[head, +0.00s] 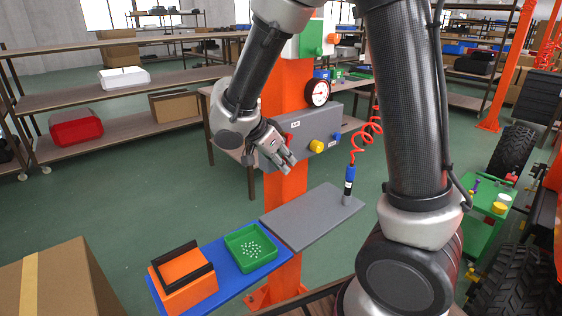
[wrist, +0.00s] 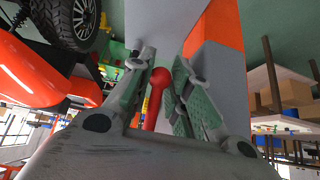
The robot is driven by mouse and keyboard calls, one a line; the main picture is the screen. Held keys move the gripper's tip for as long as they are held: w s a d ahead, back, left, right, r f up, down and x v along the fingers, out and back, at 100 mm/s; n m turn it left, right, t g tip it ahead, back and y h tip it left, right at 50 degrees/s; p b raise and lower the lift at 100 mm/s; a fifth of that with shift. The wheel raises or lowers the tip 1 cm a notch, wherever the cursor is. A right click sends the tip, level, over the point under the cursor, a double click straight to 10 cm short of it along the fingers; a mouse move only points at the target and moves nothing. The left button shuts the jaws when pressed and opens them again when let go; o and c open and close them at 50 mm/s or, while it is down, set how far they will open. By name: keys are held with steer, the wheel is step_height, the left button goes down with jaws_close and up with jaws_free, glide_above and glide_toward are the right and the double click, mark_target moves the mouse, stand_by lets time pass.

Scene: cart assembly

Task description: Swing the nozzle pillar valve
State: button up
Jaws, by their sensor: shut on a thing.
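The nozzle pillar is an orange post (head: 288,190) with a grey box (head: 316,124) mounted on it. The box carries a yellow knob (head: 317,146) and a small blue part. My gripper (head: 284,158) is at the left part of the box. In the wrist view, a red ball-ended lever (wrist: 160,78), seemingly the valve handle, stands between the two fingers of my gripper (wrist: 164,75). The fingers are shut on it, one on each side. In the head view my gripper hides most of this lever.
A round gauge (head: 317,93) sits above the box. A grey shelf plate (head: 312,217) holds a blue-black nozzle tool (head: 349,184) on a coiled red hose (head: 366,135). A cardboard box (head: 60,280) is front left.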

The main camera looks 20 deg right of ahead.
steer(key=shift+d, duration=0.4)
steer(key=shift+w+d, duration=0.1)
steer(key=shift+d, duration=0.1)
steer(key=shift+a, duration=0.1)
steer(key=shift+w+a, duration=0.15)
